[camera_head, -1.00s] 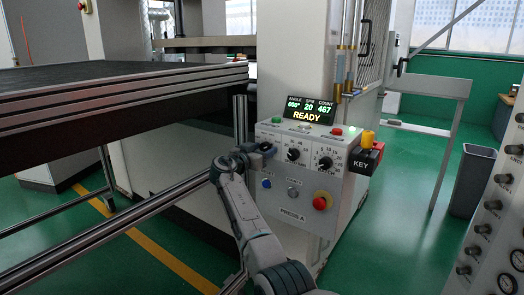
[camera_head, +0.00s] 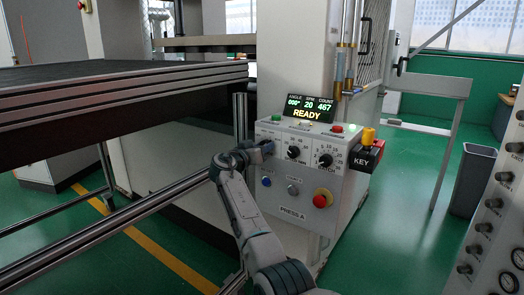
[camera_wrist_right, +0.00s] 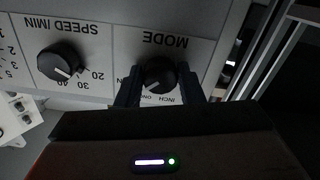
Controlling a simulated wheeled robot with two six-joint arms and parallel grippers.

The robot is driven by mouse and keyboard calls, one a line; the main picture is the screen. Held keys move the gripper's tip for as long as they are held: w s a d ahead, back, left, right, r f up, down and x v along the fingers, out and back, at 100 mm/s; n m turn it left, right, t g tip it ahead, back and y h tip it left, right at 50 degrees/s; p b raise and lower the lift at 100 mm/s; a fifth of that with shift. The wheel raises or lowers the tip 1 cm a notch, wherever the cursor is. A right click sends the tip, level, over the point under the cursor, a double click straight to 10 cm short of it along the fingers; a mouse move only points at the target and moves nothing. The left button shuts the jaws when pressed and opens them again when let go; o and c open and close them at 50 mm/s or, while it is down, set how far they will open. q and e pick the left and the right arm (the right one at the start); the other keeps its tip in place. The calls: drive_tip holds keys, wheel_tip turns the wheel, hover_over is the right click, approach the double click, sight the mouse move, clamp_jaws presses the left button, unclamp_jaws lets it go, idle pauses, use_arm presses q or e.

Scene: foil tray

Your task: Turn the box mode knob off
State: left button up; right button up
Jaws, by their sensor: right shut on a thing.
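The control box (camera_head: 290,212), marked PRESS A, stands in the middle of the head view with a lit display (camera_head: 306,108) reading READY. My right gripper (camera_head: 264,148) reaches the upper left of its front face and hides the mode knob there. In the right wrist view the black mode knob (camera_wrist_right: 159,73) sits between the two dark fingers of my right gripper (camera_wrist_right: 160,85), which are shut on it. The label MODE shows upside down above it, and INCH is readable below. My left gripper is not in view.
The speed knob (camera_wrist_right: 60,63) is beside the mode knob in the right wrist view. The box also carries another dial (camera_head: 325,160), a red emergency button (camera_head: 321,199) and a key block (camera_head: 366,155). A metal rail (camera_head: 110,232) runs left of my right arm.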

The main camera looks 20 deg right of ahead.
use_arm(q)
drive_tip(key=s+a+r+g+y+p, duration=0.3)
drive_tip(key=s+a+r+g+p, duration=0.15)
drive_tip(key=p, duration=0.25)
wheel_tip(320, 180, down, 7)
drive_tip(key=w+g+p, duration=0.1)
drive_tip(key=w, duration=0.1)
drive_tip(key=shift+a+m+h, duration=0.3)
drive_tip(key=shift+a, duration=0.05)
use_arm(e)
drive_tip(key=shift+r+n, duration=0.15)
drive_tip(key=shift+n, duration=10.55)
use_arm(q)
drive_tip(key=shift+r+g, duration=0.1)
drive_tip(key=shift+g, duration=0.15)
use_arm(e)
drive_tip(key=o, duration=1)
drive_tip(key=shift+s, duration=0.1)
